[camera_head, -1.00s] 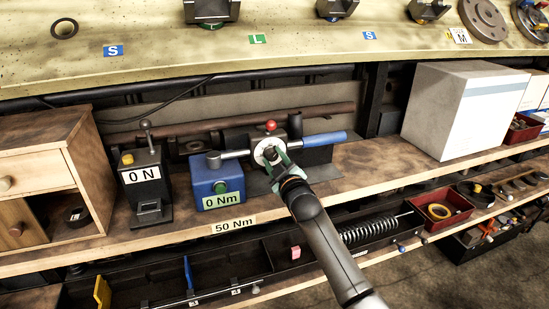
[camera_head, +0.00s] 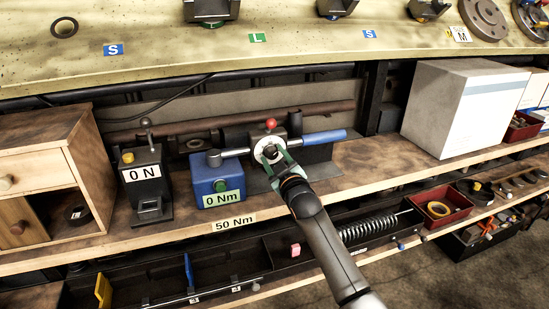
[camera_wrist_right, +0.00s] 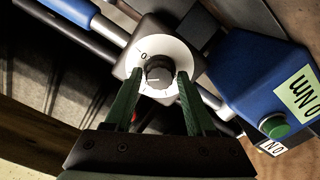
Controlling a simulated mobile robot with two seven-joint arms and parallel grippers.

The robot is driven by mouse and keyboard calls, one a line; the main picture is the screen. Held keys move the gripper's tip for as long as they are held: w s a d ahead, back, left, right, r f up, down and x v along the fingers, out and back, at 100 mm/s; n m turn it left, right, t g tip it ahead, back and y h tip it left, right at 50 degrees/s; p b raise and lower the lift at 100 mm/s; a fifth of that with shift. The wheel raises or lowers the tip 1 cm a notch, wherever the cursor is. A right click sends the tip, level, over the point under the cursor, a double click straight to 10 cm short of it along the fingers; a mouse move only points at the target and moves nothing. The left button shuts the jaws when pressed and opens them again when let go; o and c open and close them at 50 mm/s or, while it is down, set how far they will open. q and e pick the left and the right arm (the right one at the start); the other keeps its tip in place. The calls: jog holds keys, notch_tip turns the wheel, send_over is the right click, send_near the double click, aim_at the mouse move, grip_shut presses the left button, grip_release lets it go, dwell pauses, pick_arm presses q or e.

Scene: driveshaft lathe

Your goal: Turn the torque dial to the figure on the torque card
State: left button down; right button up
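The torque dial (camera_wrist_right: 160,72) is a dark knob on a white round plate marked 0. In the head view the white plate (camera_head: 268,150) sits at the head of the blue-handled wrench fixture. My right gripper (camera_head: 274,163) reaches it from below. In the right wrist view its green fingers (camera_wrist_right: 161,76) are open on either side of the knob, with no clear grip on it. The torque card (camera_head: 234,224) on the shelf edge reads 50 Nm. The blue box (camera_head: 208,172) beside the dial has a label reading 0 Nm and a green button. My left gripper is out of view.
A black press (camera_head: 146,180) labelled 0 N stands left of the blue box, by a wooden cabinet (camera_head: 35,150). A large white box (camera_head: 440,105) stands on the shelf to the right. A red-topped knob (camera_head: 270,124) rises just behind the dial.

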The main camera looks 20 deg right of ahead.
jog(key=shift+o, duration=1.3)
jog(key=s, duration=1.2)
jog(key=shift+s+d, duration=0.2)
jog(key=shift+s, duration=0.1)
jog(key=s+a+f+m+g, duration=0.1)
jog(key=s+f+g, duration=0.1)
jog(key=s+f, duration=0.5)
jog(key=s+a+f+m+g, duration=0.15)
jog(key=s+f, duration=0.25)
jog(key=f, duration=0.7)
jog(key=s+f+m+g+y, duration=0.1)
jog(key=s+f+g, duration=0.1)
jog(key=s+f, duration=0.4)
jog(key=s+a+f+m+g, duration=0.1)
jog(key=s+f+g, duration=0.2)
jog(key=s+f, duration=0.4)
jog(key=s, duration=0.6)
jog(key=shift+s+a+f+y, duration=0.15)
jog(key=shift+s+a+y, duration=0.15)
jog(key=shift+y, duration=0.1)
